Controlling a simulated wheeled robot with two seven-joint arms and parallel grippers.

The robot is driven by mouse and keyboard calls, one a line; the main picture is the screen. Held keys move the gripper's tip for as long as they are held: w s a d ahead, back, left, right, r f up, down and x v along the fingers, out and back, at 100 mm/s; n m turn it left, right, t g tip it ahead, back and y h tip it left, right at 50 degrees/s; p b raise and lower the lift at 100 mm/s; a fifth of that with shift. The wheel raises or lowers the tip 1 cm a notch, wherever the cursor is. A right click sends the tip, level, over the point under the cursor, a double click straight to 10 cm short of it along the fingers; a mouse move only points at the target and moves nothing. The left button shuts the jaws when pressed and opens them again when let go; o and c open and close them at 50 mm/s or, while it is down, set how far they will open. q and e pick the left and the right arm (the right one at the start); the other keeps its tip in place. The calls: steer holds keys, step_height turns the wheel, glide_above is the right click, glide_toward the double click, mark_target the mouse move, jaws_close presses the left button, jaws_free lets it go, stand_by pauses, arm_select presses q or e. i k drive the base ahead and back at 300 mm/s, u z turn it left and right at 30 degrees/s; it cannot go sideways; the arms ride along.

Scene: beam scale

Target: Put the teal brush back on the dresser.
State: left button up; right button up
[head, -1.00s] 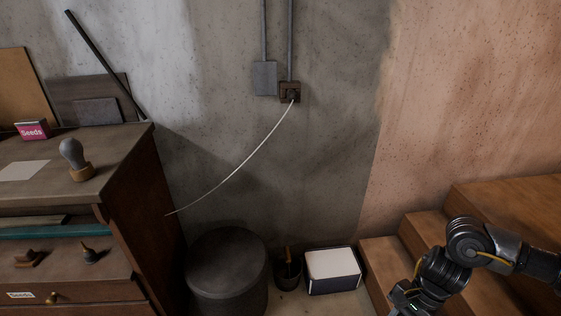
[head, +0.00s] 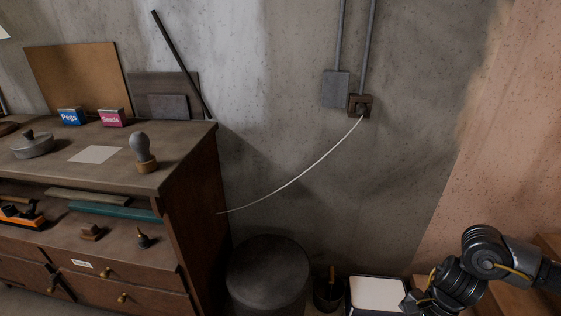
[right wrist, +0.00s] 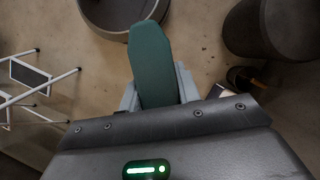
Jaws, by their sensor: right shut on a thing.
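My right gripper (right wrist: 158,88) is shut on the teal brush (right wrist: 153,62), whose long flat teal back with a rounded end sticks out between the two grey fingers in the right wrist view. Its bristles are not visible. In the head view only links of my right arm show at lower right; its gripper and the brush are out of frame. The wooden dresser (head: 176,146) stands at left in the head view, apart from the right arm. My left gripper is in no view.
The dresser top holds a grey pot (head: 32,147), a Pegs box (head: 71,117), a Seeds box (head: 111,117), a pale sheet (head: 95,154) and a grey knobbed tool (head: 141,150). A teal bar (head: 115,211) lies below. A dark drum (head: 268,272) stands beside the dresser.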

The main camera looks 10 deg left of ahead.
mark_target(76, 155)
steer(key=u, duration=1.9)
